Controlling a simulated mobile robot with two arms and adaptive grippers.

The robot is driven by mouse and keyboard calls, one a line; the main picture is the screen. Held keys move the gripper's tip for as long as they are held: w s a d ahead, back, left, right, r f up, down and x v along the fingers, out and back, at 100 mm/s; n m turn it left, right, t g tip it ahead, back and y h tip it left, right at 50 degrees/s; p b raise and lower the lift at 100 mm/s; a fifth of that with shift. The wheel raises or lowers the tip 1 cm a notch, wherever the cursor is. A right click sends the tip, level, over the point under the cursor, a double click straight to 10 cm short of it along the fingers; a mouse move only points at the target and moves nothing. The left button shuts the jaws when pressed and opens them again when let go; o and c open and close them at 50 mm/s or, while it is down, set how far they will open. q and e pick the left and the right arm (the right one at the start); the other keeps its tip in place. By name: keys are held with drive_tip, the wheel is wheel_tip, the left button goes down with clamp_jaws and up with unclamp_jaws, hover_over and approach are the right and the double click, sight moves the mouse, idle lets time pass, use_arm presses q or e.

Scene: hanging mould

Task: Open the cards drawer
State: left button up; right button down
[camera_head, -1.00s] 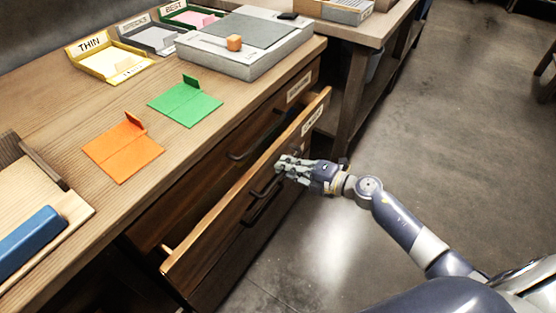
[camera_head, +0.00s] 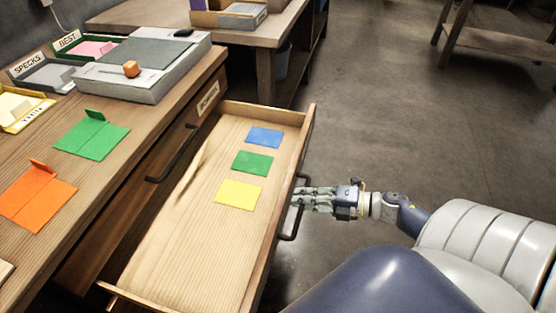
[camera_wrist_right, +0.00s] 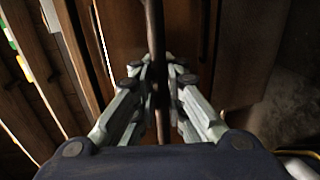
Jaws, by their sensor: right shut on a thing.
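The cards drawer (camera_head: 190,235) is pulled well out of the wooden bench. Inside it lie a blue card (camera_head: 265,137), a green card (camera_head: 252,163) and a yellow card (camera_head: 238,194). A dark bar handle (camera_head: 294,215) is on its front. My right gripper (camera_head: 299,200) is at this handle, outside the drawer front. In the right wrist view the fingers (camera_wrist_right: 158,90) are closed around the dark handle bar (camera_wrist_right: 155,45). My left gripper is not in view.
Orange (camera_head: 35,197) and green (camera_head: 92,136) folded stands are on the bench top. Another closed drawer's handle (camera_head: 172,155) shows beside the open one.

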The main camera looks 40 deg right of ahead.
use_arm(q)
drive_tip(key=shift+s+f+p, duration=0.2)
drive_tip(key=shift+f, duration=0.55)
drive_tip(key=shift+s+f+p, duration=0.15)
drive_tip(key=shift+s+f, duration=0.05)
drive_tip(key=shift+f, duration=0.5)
use_arm(e)
drive_tip(key=shift+f+v, duration=0.2)
drive_tip(key=shift+v, duration=1.1)
drive_tip(key=shift+f+v, duration=0.2)
drive_tip(key=shift+v, duration=1.15)
drive_tip(key=c, duration=1.7)
unclamp_jaws()
drive_tip(key=shift+o, duration=0.2)
drive_tip(key=shift+s+d+f, duration=0.1)
drive_tip(key=shift+s, duration=0.05)
drive_tip(key=v, duration=1.2)
drive_tip(key=shift+f, duration=0.1)
